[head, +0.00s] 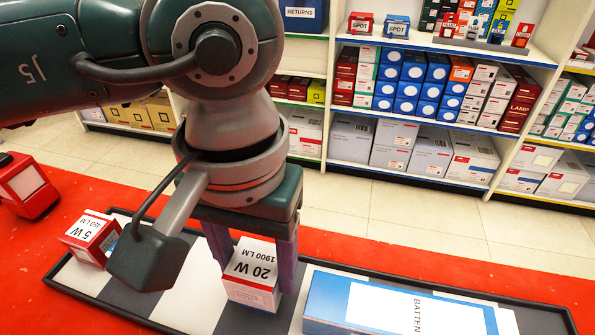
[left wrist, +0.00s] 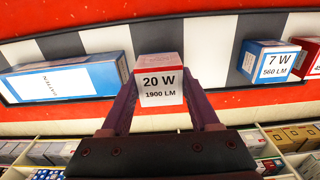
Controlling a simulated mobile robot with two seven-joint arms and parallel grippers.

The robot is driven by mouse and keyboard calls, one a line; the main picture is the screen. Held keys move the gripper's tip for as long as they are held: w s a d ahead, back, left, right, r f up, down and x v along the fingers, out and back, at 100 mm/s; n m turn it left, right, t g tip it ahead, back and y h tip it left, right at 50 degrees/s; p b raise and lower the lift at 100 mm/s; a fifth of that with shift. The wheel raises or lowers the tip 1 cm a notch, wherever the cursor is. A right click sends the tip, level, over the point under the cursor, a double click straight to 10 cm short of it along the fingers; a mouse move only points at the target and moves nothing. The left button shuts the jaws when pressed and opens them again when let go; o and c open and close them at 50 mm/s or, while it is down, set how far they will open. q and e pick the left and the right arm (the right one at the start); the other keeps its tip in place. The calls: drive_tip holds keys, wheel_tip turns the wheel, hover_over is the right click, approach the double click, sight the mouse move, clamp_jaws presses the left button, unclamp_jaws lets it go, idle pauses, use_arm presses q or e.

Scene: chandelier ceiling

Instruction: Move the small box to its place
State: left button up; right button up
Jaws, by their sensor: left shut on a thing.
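The small box (head: 252,292), white with a red edge and marked 20 W 1900 LM, is between the purple fingers of my left gripper (head: 254,272). The fingers are shut on its sides. It also shows in the left wrist view (left wrist: 160,93), with its label facing the camera. The box is over the black-and-white striped tray (head: 188,312); I cannot tell whether it touches the tray. My right gripper is not in view.
A red-and-white 5 W box (head: 90,238) stands at the tray's left end. A long blue BATTEN box (head: 335,299) lies at the right. A blue 7 W box (left wrist: 266,62) shows in the left wrist view. Stocked shelves (head: 440,120) stand beyond the red counter.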

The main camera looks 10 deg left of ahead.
sight(259, 281)
use_arm(q)
wheel_tip(259, 281, down, 3)
drive_tip(key=shift+r, duration=0.15)
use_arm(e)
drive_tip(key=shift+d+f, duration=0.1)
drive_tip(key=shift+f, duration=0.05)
use_arm(q)
drive_tip(key=shift+f+b, duration=0.2)
drive_tip(key=shift+b, duration=0.2)
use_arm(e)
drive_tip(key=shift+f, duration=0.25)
use_arm(q)
drive_tip(key=o, duration=1.4)
drive_tip(key=shift+r, duration=0.1)
drive_tip(key=shift+c, duration=0.2)
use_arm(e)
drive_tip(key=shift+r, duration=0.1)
